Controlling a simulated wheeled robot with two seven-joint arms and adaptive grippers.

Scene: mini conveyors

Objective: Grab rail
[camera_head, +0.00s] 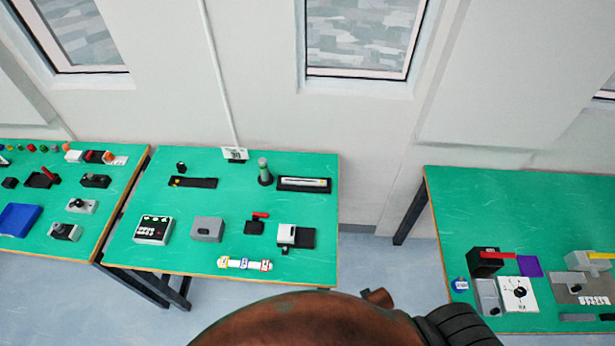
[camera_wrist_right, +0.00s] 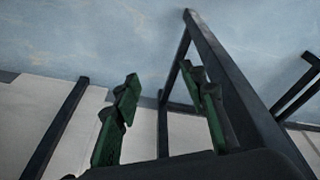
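Two long dark pieces could be the rail, and I cannot tell which is meant. A flat black strip (camera_head: 193,182) lies at the back left of the middle green table. A black holder with a pale bar (camera_head: 303,184) lies at that table's back right. My right gripper (camera_wrist_right: 168,100) shows in the right wrist view with its two green fingers apart and nothing between them. It faces the floor and dark table legs, away from the tabletop items. Neither gripper shows in the head view.
The middle table (camera_head: 185,257) also holds a grey box (camera_head: 207,229), a grey-green cylinder (camera_head: 265,171) and a white keypad box (camera_head: 154,229). A left table (camera_head: 99,220) and a right table (camera_head: 530,200) hold more parts. Dark table legs (camera_wrist_right: 232,80) stand close to the right gripper.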

